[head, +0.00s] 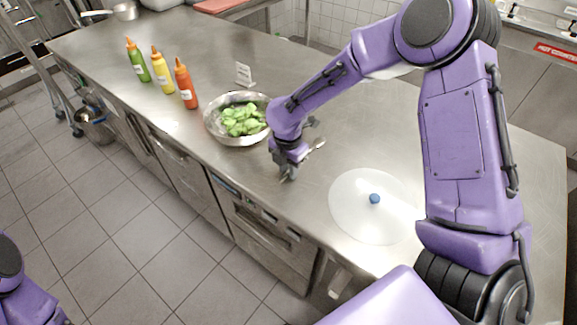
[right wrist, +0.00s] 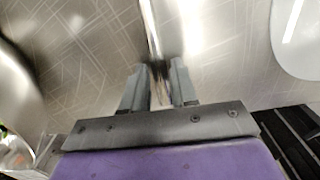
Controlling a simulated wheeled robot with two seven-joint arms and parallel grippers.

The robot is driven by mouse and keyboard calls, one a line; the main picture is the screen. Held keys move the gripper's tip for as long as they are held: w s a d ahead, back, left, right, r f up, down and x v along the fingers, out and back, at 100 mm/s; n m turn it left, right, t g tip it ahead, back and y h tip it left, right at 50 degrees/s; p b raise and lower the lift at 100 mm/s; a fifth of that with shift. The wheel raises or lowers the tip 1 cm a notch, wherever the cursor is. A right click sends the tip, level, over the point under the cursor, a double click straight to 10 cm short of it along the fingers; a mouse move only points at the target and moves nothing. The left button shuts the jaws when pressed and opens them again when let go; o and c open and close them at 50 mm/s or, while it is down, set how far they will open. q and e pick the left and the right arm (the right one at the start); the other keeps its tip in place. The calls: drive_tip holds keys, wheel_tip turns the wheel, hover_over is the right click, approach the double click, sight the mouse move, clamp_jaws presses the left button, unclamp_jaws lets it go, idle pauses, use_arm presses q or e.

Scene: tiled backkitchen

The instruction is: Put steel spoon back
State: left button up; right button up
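The steel spoon (head: 318,143) shows only in part in the head view, just right of my right gripper (head: 288,174); the gripper hides the rest. In the right wrist view a thin shiny handle (right wrist: 151,30) runs down from the top edge to between the fingertips of my right gripper (right wrist: 158,68). The fingers stand apart, with a gap around the handle. I cannot tell whether the spoon touches a finger. The right gripper is low over the steel counter, near its front edge. My left gripper is out of view; only part of its arm shows at lower left.
A steel bowl of green leaves (head: 211,124) stands left of the right gripper. A clear round lid with a blue knob (head: 352,215) lies to the right.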

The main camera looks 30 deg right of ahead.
drive_tip(key=shift+o, duration=1.2)
drive_tip(key=shift+w, duration=0.1)
wheel_tip(320, 180, up, 12)
drive_tip(key=shift+a+b, duration=0.15)
drive_tip(key=shift+b, duration=0.25)
